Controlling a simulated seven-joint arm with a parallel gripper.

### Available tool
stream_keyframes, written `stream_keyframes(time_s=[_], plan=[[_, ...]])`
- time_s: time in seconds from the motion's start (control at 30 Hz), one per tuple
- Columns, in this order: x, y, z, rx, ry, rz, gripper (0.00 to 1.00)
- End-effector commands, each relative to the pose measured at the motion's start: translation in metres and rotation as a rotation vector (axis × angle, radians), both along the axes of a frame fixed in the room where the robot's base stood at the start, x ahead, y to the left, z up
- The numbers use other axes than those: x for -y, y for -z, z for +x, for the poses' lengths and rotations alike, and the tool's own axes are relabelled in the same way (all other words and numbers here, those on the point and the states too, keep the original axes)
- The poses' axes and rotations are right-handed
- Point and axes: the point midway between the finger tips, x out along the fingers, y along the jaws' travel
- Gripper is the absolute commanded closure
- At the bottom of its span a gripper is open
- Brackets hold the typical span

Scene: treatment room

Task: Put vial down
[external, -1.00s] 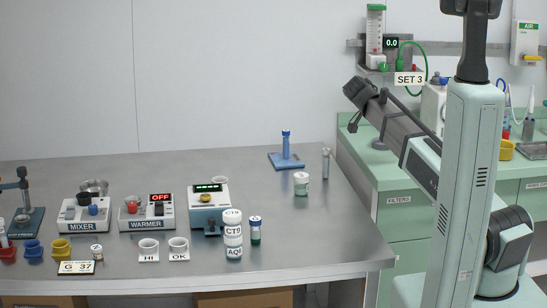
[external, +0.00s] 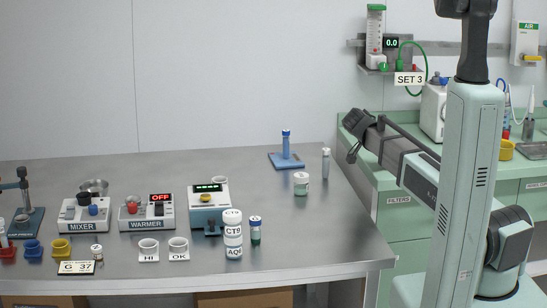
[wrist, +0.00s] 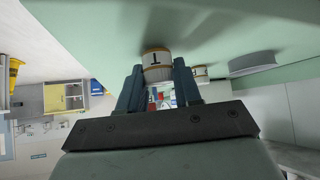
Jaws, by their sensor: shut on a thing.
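My gripper (wrist: 158,85) is shut on a vial (wrist: 156,60) in the wrist view. The vial is pale with a golden-brown band and a dark mark on a white label. Its far end is close to a pale green surface (wrist: 100,32); I cannot tell whether it touches. In the external view my wrist end hangs over the near left corner of the green counter (external: 393,165), right of the steel table. The fingers and held vial are not clear there.
On the steel table (external: 330,225), a tube (external: 326,162), a jar (external: 301,184) and a blue stand (external: 286,158) are near the right end. Labelled bottles (external: 233,235), cups, a warmer (external: 146,214) and a mixer (external: 84,214) stand further left.

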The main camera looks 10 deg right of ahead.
Motion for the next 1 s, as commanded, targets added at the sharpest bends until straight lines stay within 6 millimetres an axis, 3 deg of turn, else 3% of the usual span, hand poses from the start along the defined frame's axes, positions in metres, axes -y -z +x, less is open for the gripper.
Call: stream_keyframes(time_s=[0.37, 0.4, 0.6, 0.67, 1.0], plan=[[0.0000, 0.0040, 0.0001, 0.000, 0.000, 0.000, 0.95], [0.0000, 0.0046, 0.0001, 0.000, 0.000, 0.000, 0.66], [0.0000, 0.0041, 0.0001, 0.000, 0.000, 0.000, 0.46], [0.0000, 0.0040, 0.0001, 0.000, 0.000, 0.000, 0.41], [-0.0001, 0.0007, 0.0002, 0.001, -0.001, 0.000, 0.40]])
